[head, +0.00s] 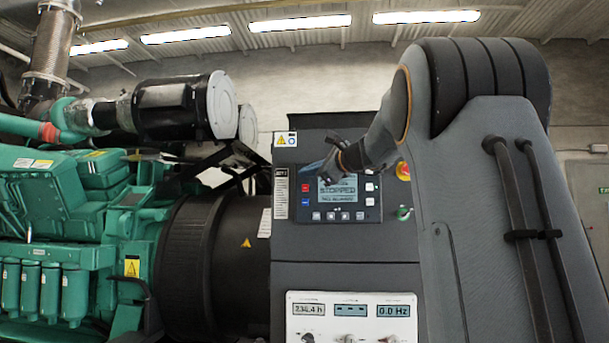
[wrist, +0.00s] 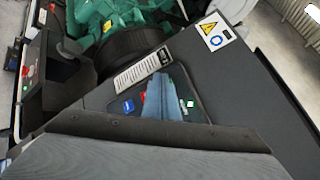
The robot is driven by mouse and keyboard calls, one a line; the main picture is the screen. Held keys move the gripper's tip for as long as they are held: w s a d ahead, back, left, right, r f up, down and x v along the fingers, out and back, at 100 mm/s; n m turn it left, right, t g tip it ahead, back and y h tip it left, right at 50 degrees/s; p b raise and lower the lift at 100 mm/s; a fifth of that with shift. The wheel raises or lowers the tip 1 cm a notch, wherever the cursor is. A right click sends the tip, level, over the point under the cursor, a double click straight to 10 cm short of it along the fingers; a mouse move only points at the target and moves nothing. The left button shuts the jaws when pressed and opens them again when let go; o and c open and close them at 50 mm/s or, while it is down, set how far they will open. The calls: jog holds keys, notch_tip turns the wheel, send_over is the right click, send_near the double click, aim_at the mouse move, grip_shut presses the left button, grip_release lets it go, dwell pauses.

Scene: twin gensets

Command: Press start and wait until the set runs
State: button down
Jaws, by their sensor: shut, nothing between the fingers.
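The genset's control module (head: 357,214) sits on a dark grey cabinet. Its screen (head: 338,190) reads STOPPED, with smaller text partly unreadable. Red and blue buttons (head: 305,202) are left of the screen, pale buttons (head: 369,201) right of it, and several along the bottom. I cannot read which one is start. My gripper (head: 331,169) is shut and empty, in front of the module's upper edge and the screen's top. Contact cannot be told. The module (wrist: 202,112) also shows in the wrist view, partly hidden by a large grey shape in the foreground.
A red-and-yellow emergency stop (head: 403,171) and a green-ringed switch (head: 403,213) are right of the module, close to my arm. A lower white panel (head: 348,327) reads 234.4 h, dashes and 0.0 Hz. The green engine (head: 60,200) fills the left.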

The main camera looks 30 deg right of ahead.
jog(key=shift+w+d, duration=0.2)
jog(key=shift+w, duration=0.1)
dwell(0.4)
jog(key=shift+s+a+b, duration=0.4)
jog(key=shift+s+a, duration=0.1)
jog(key=shift+s, duration=0.25)
jog(key=s+a+b, duration=0.2)
jog(key=s+a, duration=0.1)
jog(key=s, duration=0.2)
jog(key=shift+a, duration=0.2)
dwell(0.3)
dwell(0.7)
